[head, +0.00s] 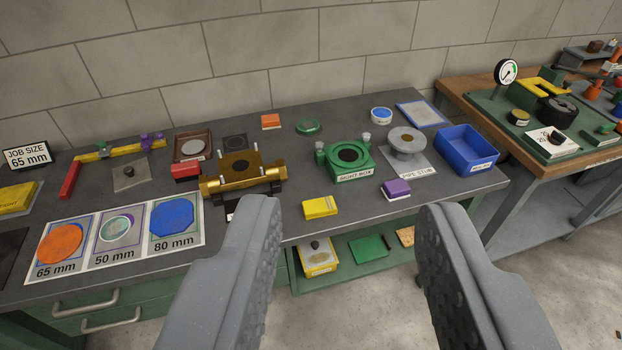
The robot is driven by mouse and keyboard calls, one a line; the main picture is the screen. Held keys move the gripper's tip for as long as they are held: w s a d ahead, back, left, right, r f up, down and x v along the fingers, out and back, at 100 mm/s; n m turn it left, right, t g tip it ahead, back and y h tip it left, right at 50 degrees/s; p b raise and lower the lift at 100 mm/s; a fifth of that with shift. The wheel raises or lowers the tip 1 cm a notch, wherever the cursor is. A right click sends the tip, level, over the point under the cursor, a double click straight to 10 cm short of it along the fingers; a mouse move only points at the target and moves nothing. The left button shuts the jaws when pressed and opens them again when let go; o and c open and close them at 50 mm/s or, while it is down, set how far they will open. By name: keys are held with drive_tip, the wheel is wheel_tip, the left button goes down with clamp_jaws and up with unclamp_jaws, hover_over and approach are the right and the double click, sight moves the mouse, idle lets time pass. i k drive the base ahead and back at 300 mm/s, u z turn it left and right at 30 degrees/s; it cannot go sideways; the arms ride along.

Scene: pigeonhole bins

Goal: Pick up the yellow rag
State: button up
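My gripper (347,212) is open, its two grey padded fingers wide apart and nothing between them. Several yellow things are in view, and I cannot tell for certain which is the rag. A small yellow block with a pale side (320,208) lies on the bench near its front edge, between the fingertips in the picture and beyond them. A flat yellow piece with dark marks (17,198) lies at the far left, cut by the picture edge. A yellow-edged item with a dark knob (318,258) sits on the lower shelf.
The dark bench (300,155) holds a brass clamp fixture (243,178), a green fixture (346,158), a pipe stub (407,142), a purple-topped block (396,189) and a blue bin (466,150). A card with coloured discs (125,236) lies front left. A wooden bench (550,165) stands right.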

sight(325, 206)
drive_tip(key=u, duration=0.05)
drive_tip(key=i, duration=1.15)
drive_tip(key=u, duration=0.05)
